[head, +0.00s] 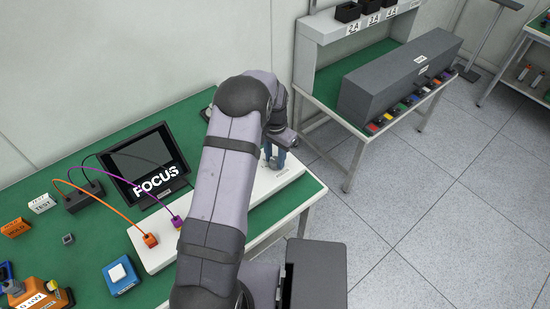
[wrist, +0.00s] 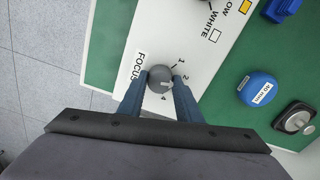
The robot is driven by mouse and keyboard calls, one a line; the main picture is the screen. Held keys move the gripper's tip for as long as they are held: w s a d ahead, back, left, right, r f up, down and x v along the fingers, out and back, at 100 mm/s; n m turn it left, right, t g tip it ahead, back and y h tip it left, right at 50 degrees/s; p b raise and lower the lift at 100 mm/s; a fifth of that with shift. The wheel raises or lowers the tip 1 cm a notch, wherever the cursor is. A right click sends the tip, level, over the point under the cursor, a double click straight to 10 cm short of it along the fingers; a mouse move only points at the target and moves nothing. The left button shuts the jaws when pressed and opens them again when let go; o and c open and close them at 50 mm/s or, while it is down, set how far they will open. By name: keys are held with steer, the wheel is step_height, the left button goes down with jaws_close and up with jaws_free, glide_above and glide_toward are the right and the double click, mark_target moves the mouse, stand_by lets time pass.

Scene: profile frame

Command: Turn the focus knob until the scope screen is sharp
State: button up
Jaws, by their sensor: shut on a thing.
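The focus knob (wrist: 158,75) is a grey round dial on a white panel (wrist: 195,60), beside a FOCUS label (wrist: 139,65). The numbers 1, 2 and 4 show around it, and a pale mark on its top lies towards the side between 2 and 4. My gripper (wrist: 160,85) has its two blue fingers closed on opposite sides of the knob. In the head view my gripper (head: 274,160) is at the panel's right end, and the knob is hidden there.
Orange and purple cables run from a black box (head: 83,197) to the panel's left part. A blue button box (head: 121,275) stands in front on the green table (head: 90,243). A blue round object (wrist: 258,89) lies beside the panel. Open floor lies right of the table.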

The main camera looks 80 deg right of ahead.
mark_target(275, 160)
steer(key=m+b, duration=0.1)
steer(key=m, duration=0.5)
steer(key=shift+m, duration=0.3)
stand_by(0.4)
steer(key=o, duration=1)
steer(key=shift+o, duration=0.2)
steer(key=shift+r, duration=0.1)
steer(key=shift+r+b, duration=1.35)
steer(key=shift+r, duration=2.25)
